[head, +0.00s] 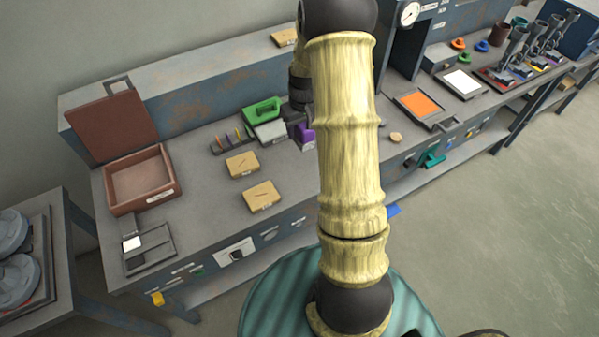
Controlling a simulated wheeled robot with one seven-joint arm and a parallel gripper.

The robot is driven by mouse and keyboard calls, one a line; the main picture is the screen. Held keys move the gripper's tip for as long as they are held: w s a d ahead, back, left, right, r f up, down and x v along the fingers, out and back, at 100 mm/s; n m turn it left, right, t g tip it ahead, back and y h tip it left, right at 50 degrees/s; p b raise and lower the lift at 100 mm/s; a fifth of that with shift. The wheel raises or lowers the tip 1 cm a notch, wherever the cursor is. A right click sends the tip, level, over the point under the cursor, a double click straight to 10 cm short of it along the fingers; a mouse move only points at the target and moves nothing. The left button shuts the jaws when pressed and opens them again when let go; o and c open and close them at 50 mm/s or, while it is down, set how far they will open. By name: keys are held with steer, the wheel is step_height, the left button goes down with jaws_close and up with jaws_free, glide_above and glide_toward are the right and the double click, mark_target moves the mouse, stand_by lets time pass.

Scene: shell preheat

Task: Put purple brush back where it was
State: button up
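A purple object (306,138), which looks like the purple brush, shows at the back middle of the bench, just left of my arm. My gripper (297,122) is dark and small there, right above and touching or overlapping the purple object in the picture. My arm hides part of both. I cannot tell whether the fingers are closed on it or whether it rests on the bench. A small dark rack (230,142) with several thin coloured pieces stands further left.
Two tan blocks (261,196) lie on the grey bench (205,215) in front. An open reddish box (141,180) stands at the left. An orange-topped tray (419,104), a white-topped tray (461,82) and a cluttered rack are at the right. The bench's front middle is clear.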

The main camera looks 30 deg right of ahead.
step_height(320, 180, down, 4)
steer(key=b, duration=0.3)
steer(key=shift+f, duration=0.15)
step_height(320, 180, down, 6)
steer(key=shift+f+p, duration=0.1)
steer(key=shift+p, duration=0.45)
steer(key=shift+f+p, duration=0.3)
steer(key=shift+f, duration=1.5)
